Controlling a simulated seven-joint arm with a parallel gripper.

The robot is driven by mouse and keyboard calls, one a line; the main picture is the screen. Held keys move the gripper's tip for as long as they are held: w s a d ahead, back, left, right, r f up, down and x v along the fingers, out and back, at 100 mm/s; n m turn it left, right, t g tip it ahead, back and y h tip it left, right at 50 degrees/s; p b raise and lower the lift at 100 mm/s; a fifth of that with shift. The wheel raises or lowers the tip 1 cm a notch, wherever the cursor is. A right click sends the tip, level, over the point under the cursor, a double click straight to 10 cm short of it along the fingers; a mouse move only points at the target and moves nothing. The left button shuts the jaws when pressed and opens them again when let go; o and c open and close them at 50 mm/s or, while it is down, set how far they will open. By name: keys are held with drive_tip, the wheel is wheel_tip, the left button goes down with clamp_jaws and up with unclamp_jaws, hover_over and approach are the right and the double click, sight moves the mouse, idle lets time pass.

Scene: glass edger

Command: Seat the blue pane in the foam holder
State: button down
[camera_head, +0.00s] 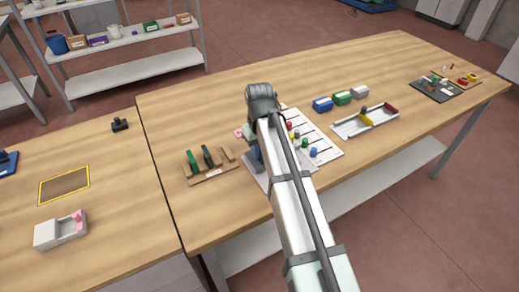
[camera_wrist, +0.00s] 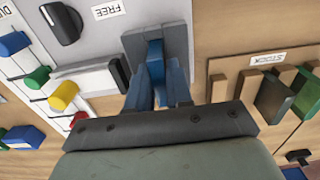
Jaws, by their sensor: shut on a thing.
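My gripper (camera_wrist: 157,80) is shut on the blue pane (camera_wrist: 155,50), which shows as a narrow blue strip between the fingers in the wrist view. The pane's far end overlaps a dark grey block, which looks like the foam holder (camera_wrist: 178,42), beside the FREE label. I cannot tell how deep the pane sits in it or whether it touches the bottom. In the head view my arm hides most of the gripper, the pane and the holder.
The wooden STOCK rack (camera_head: 210,174) holds a green pane (camera_head: 192,161) and a dark pane (camera_head: 208,156), close left of my gripper in the head view. A black knob (camera_wrist: 62,24) and a board with coloured pegs (camera_head: 318,145) stand nearby. A white tray (camera_head: 350,129) lies farther right.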

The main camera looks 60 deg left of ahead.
drive_tip(key=shift+f, duration=0.1)
drive_tip(key=c, duration=1)
unclamp_jaws()
wheel_tip(320, 180, up, 12)
drive_tip(key=shift+r, duration=0.1)
